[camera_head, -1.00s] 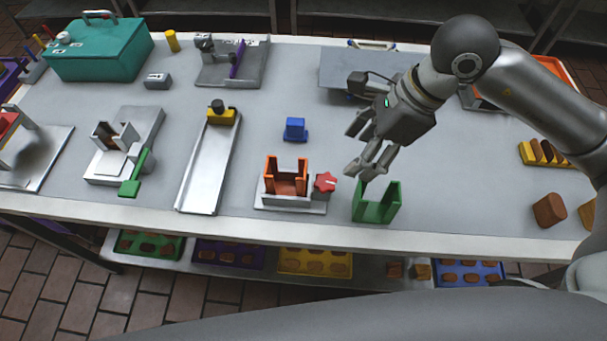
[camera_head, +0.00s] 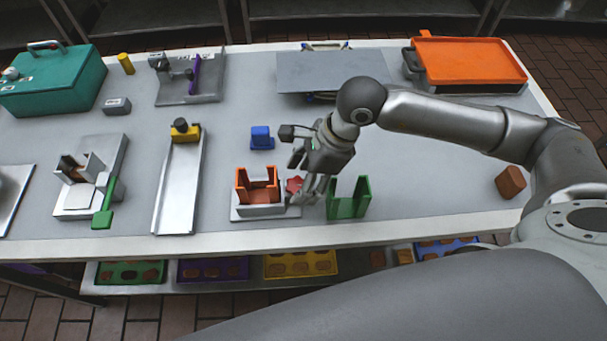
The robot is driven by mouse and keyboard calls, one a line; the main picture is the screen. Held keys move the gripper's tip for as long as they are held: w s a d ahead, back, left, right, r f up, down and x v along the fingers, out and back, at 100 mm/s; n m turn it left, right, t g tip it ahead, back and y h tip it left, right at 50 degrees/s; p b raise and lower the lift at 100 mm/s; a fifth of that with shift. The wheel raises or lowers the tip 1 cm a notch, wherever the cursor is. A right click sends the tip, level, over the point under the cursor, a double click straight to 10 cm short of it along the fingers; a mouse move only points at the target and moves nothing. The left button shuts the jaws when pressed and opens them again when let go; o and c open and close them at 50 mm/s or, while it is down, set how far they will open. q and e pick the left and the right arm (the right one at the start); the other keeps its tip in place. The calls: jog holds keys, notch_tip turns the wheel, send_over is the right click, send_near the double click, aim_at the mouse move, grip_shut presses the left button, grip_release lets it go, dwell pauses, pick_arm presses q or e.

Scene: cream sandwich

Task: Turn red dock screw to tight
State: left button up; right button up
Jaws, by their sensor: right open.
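The red dock screw (camera_head: 294,185) is a small star-shaped red knob on the right side of the dock. The dock is a grey metal base (camera_head: 262,210) with an orange-red U-shaped holder (camera_head: 257,186) on it. My right gripper (camera_head: 306,190) is open, with its fingers pointing down right beside the red screw. A finger covers part of the screw, and I cannot tell whether they touch. My left gripper is not in view.
A green U-shaped holder (camera_head: 348,198) stands just right of my right gripper. A blue block (camera_head: 262,138) lies behind the dock. A metal channel (camera_head: 181,185) with a yellow block is to the left. An orange tray (camera_head: 468,62) is at the back right.

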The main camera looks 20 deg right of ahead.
jog(key=shift+c, duration=0.3)
jog(key=c, duration=1)
jog(key=shift+o, duration=0.2)
jog(key=shift+s+a+f+m+b, duration=0.1)
jog(key=shift+f+m+b, duration=0.1)
jog(key=shift+m+b, duration=0.5)
jog(key=m+b, duration=0.1)
jog(key=b, duration=0.1)
jog(key=m+t+b, duration=0.1)
jog(key=b, duration=0.1)
jog(key=shift+s+a+m+t, duration=0.1)
jog(key=shift+s+m+t, duration=0.05)
jog(key=shift+m+t, duration=0.15)
jog(key=shift+s+a+r+m+t+h+b, duration=0.1)
jog(key=shift+m+t+h+b, duration=0.2)
jog(key=shift+m+b, duration=0.5)
jog(key=shift+s+r+m+t+h+b, duration=0.15)
jog(key=shift+m+h+b, duration=0.25)
jog(key=shift+m+b, duration=0.4)
jog(key=shift+w, duration=0.1)
jog(key=shift+m, duration=0.3)
jog(key=o, duration=1)
